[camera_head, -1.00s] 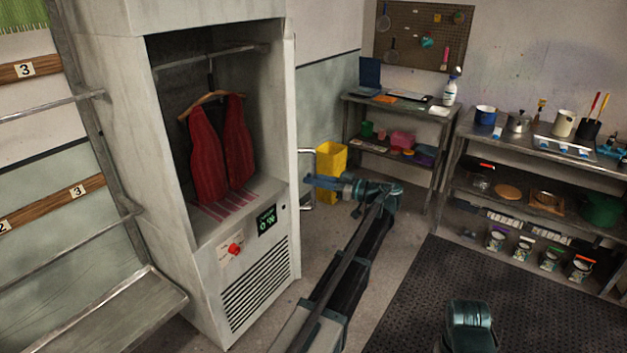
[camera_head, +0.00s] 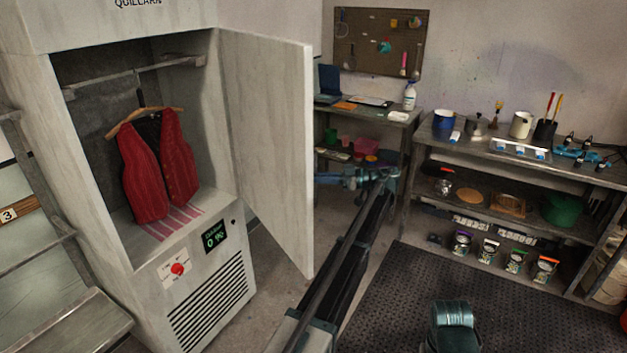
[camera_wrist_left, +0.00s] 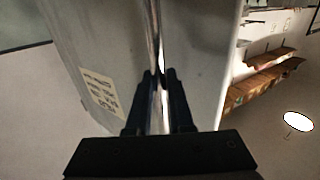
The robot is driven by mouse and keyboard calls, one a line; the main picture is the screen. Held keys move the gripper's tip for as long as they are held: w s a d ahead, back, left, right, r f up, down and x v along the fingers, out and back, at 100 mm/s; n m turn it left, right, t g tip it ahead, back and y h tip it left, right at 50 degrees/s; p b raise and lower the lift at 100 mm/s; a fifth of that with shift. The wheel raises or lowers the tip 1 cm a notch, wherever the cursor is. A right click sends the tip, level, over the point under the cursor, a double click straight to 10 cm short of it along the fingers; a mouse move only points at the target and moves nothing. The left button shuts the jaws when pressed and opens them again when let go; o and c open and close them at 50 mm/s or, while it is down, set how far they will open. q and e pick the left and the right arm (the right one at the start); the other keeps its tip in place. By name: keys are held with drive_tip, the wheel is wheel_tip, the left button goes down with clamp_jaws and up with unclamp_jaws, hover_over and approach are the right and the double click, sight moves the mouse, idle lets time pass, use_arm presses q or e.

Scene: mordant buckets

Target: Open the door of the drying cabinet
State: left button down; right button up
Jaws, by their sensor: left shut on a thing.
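The drying cabinet (camera_head: 211,266) stands at the left in the head view, its inside exposed. Its pale door (camera_head: 268,150) is swung out at an angle from the hinge side on the right. My left gripper (camera_wrist_left: 159,82) is shut on the door's metal bar handle (camera_wrist_left: 157,45), as the left wrist view shows. In the head view, my left gripper's wrist shows just past the door's free edge; its fingertips and the handle are hidden behind the door. My right gripper is not in view.
A red vest (camera_head: 158,165) hangs on a hanger inside the cabinet. A metal rack (camera_head: 75,325) stands at the left. A laden shelf unit (camera_head: 520,165) stands at the right. Bare floor and a dark mat (camera_head: 400,300) lie in front.

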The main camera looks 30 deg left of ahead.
use_arm(q)
drive_tip(key=shift+w+a, duration=0.1)
drive_tip(key=shift+a, duration=0.1)
drive_tip(key=c, duration=0.8)
unclamp_jaws()
drive_tip(key=shift+a, duration=0.15)
